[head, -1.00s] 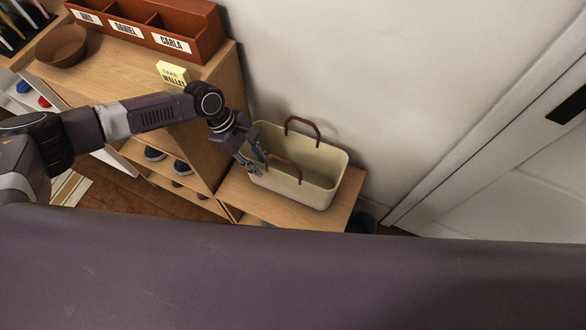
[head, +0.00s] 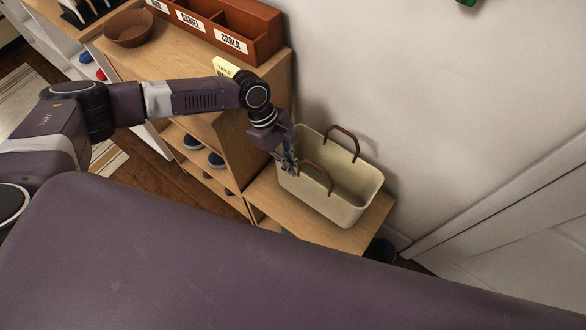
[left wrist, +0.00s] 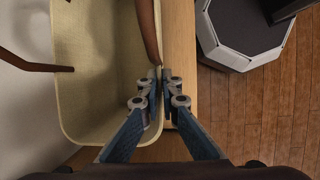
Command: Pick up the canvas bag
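The cream canvas bag (head: 345,207) with two brown handles stands upright and open on a low wooden bench in the head view. My left gripper (head: 287,160) is at the bag's left end, near the front handle (head: 318,170). In the left wrist view the bag (left wrist: 95,60) fills the left side. The fingers of my left gripper (left wrist: 160,85) are nearly together on the bag's rim, by the lower end of the brown handle (left wrist: 148,30). The exact contact is partly hidden by the fingers. My right gripper is not in view.
The bench (head: 270,207) has a little bare top left of the bag. A taller wooden cabinet (head: 270,90) stands to the left, with a red-brown organizer (head: 262,32) and a bowl (head: 129,28) on top. A wall is behind; a dark bin (head: 383,250) is at right.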

